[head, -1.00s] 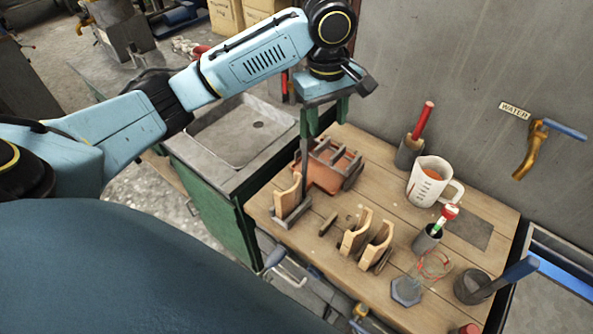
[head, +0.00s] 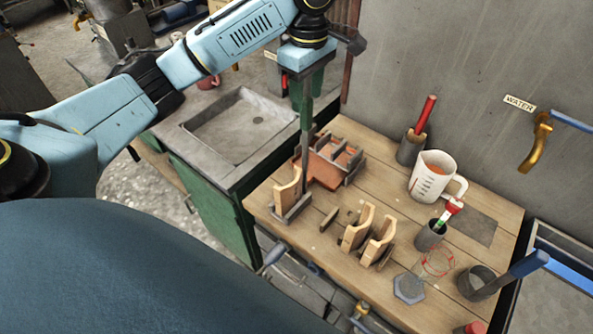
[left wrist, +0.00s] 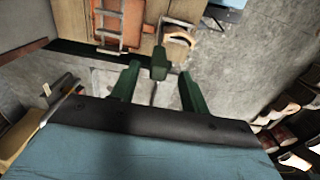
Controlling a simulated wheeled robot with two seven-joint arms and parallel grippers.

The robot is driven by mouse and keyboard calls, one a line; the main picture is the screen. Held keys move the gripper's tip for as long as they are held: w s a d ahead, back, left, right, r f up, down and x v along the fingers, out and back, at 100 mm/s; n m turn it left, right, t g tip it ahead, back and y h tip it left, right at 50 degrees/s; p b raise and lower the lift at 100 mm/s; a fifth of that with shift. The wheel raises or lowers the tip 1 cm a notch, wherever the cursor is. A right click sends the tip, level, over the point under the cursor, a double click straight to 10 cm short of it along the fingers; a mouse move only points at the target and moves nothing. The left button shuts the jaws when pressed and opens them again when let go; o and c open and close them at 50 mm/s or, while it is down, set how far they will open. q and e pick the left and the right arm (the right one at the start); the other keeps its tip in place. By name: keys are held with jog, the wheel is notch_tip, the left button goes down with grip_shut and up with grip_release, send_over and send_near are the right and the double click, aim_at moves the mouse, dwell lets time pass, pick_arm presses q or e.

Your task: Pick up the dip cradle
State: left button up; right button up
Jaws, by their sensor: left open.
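The dip cradle appears to be the curved wooden holder (head: 288,190) on a dark base with a tall dark post, standing at the table's near left. It also shows in the left wrist view (left wrist: 179,36). My left gripper (head: 307,92) is open, pointing down at the post's top. In the left wrist view the two green fingers (left wrist: 157,85) are spread, with a dark green block (left wrist: 158,62) showing between and just beyond them, seemingly the handle top. I cannot tell whether the fingers touch it. My right gripper is not in view.
A terracotta tray (head: 322,170) with a dark rack sits just behind the cradle. Two similar wooden holders (head: 357,226) stand to its right. A measuring jug (head: 428,170), a hexagonal base (head: 408,287) and dark cups stand further right. A sink (head: 235,125) lies left.

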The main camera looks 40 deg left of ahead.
aim_at(306, 111)
pick_arm(q)
jog(key=shift+f, duration=0.4)
notch_tip(306, 111, down, 4)
jog(key=shift+w+a+f, duration=0.1)
jog(key=shift+f, duration=0.05)
grip_shut()
notch_tip(306, 111, up, 10)
jog(key=shift+r+p, duration=0.1)
jog(key=shift+p, duration=0.7)
